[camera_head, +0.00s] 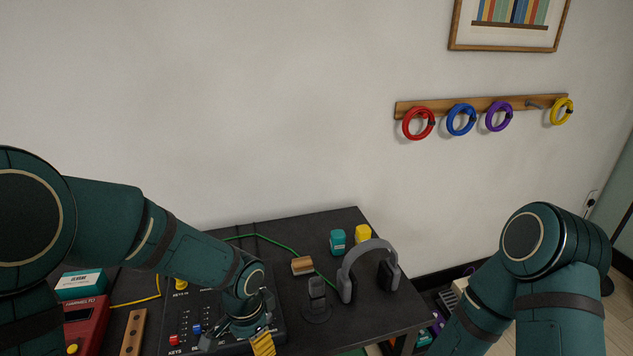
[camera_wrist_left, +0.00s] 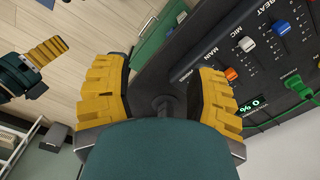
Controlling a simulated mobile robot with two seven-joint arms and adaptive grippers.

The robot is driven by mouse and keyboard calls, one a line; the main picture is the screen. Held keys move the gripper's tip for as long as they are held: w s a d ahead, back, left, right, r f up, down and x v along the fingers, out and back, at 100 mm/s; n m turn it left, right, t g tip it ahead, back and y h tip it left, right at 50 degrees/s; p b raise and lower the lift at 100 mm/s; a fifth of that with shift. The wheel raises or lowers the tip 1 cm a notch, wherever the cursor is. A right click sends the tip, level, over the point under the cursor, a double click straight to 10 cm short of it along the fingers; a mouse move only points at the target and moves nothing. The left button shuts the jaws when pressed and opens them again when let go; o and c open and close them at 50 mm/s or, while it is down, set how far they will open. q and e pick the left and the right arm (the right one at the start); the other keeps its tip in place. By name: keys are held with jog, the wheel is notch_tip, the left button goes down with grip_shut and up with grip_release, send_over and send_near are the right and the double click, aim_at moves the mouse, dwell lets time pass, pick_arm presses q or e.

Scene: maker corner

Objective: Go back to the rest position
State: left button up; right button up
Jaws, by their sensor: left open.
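My left gripper (camera_head: 250,343) is low over the black mixer panel (camera_head: 205,300) on the dark desk in the head view. In the left wrist view, my left gripper (camera_wrist_left: 163,85) has its two yellow fingers spread, with nothing held between them. The mixer, with its sliders and green plug, shows beyond the fingers there (camera_wrist_left: 262,65). My right arm is bent at the right of the head view, and its gripper is out of that picture. A yellow finger of my right gripper (camera_wrist_left: 46,52) shows at the left of the left wrist view; its opening cannot be made out.
The desk (camera_head: 395,315) also holds grey headphones (camera_head: 368,248), a dark stand (camera_head: 317,300), a teal pot (camera_head: 337,241), a yellow item (camera_head: 363,233) and a red box (camera_head: 84,322). Coloured rings hang on a wall rail (camera_head: 405,107). Free air lies above the desk.

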pick_arm(q)
jog(key=s+d+f+n+h, duration=0.1)
jog(key=s+f+n+h, duration=0.1)
jog(key=s+f+n, duration=0.3)
jog(key=s+d+f+n+t+h, duration=0.1)
jog(key=s+f+n, duration=0.4)
jog(key=f, duration=0.7)
jog(key=shift+s+d+f+h, duration=0.2)
jog(key=shift+s+d+h, duration=0.05)
jog(key=shift+d+h, duration=0.25)
